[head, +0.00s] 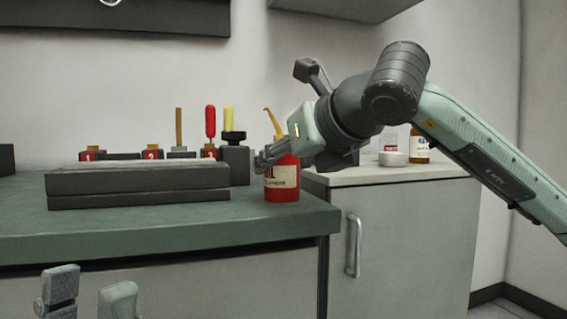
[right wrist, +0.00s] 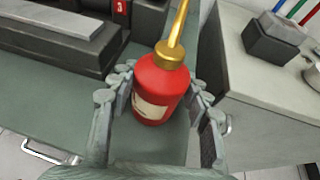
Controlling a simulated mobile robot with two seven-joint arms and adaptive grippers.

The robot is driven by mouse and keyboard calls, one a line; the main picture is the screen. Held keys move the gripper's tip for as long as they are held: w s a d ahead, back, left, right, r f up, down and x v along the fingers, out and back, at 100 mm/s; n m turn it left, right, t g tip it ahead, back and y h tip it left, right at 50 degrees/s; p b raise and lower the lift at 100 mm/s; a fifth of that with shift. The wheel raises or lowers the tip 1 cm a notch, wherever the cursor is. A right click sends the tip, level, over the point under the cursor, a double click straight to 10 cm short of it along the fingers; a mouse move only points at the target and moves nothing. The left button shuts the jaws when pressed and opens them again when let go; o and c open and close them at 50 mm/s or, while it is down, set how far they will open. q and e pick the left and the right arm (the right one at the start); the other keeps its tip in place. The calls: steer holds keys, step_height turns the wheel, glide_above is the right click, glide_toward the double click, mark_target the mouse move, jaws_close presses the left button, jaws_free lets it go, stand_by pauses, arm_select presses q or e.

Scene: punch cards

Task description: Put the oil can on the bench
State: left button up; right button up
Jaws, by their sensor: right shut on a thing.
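The red oil can (head: 282,184) with a yellow spout is upright at the right end of the green bench (head: 130,222). Its base appears to be at the bench top; I cannot tell if it touches. My right gripper (head: 268,158) is shut on the can from the right. In the right wrist view, the oil can (right wrist: 158,92) sits between the fingers of the right gripper (right wrist: 160,105), spout up. My left gripper (head: 90,292) is low in front of the bench, empty, with its two fingers apart.
A dark grey block (head: 140,184) lies on the bench left of the can. Behind it stands a row of tool holders with numbered red tags.

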steer(key=o, duration=1.1)
steer(key=shift+o, duration=0.2)
steer(key=shift+s+r, duration=0.1)
steer(key=shift+r, duration=0.05)
steer(key=p+v, duration=0.1)
steer(key=v, duration=1)
steer(key=shift+s+d, duration=0.2)
steer(key=shift+s, duration=0.1)
steer(key=shift+r, duration=0.1)
